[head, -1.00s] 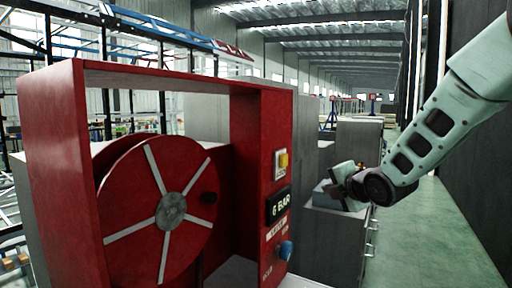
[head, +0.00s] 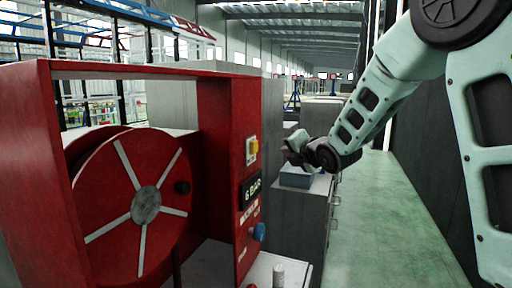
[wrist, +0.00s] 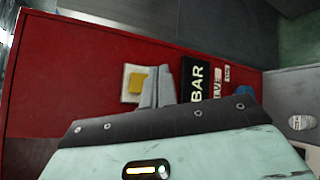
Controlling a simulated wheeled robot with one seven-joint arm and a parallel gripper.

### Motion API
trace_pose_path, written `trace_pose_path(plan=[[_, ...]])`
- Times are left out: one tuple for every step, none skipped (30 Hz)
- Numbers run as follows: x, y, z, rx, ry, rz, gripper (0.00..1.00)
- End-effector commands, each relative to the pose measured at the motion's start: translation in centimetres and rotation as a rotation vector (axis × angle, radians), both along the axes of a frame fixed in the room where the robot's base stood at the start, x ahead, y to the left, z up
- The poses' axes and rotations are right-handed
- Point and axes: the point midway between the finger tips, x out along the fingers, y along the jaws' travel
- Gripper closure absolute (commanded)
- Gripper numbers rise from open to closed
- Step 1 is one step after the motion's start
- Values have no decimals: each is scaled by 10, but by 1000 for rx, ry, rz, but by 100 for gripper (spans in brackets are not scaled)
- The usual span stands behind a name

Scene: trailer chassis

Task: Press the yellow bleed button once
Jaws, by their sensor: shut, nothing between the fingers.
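The yellow bleed button (head: 253,148) sits on a pale plate high on the red panel (head: 243,215) at the cabinet's right edge. My gripper (head: 287,150) is shut and empty, at about the button's height and to its right in the head view. In the wrist view the yellow button (wrist: 137,83) shows on its pale plate, and my shut grey fingertips (wrist: 160,78) appear just to its right, partly over the plate. I see no clear contact; the depth gap is hard to judge. The wrist housing hides the panel's lower part in that view.
Below the button are a "6 BAR" sign (head: 250,188) and a blue knob (head: 259,232). The red reel (head: 125,215) is in the cabinet at left. Green floor (head: 375,215) is clear at right.

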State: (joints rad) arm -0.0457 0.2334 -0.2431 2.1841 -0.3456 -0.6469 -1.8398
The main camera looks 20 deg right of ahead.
Motion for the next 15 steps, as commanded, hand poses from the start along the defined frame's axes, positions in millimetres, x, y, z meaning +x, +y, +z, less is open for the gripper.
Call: trace_pose_path(plan=[[6, 7, 1, 2, 1, 3, 100], [9, 9, 2, 1, 1, 3, 100], [13, 14, 2, 1, 1, 3, 100], [16, 17, 2, 1, 0, 4, 100], [19, 20, 2, 1, 0, 4, 100], [23, 23, 2, 1, 1, 3, 100], [25, 26, 1, 1, 1, 3, 100], [28, 29, 0, 1, 0, 4, 100], [31, 32, -2, 1, -1, 3, 100], [33, 34, -2, 0, -1, 2, 100], [35, 35, -2, 0, -1, 2, 100], [37, 38, -2, 0, -1, 2, 100], [39, 39, -1, -1, -1, 2, 100], [40, 41, -1, -1, -1, 2, 100], [42, 42, -1, -1, 0, 2, 100]])
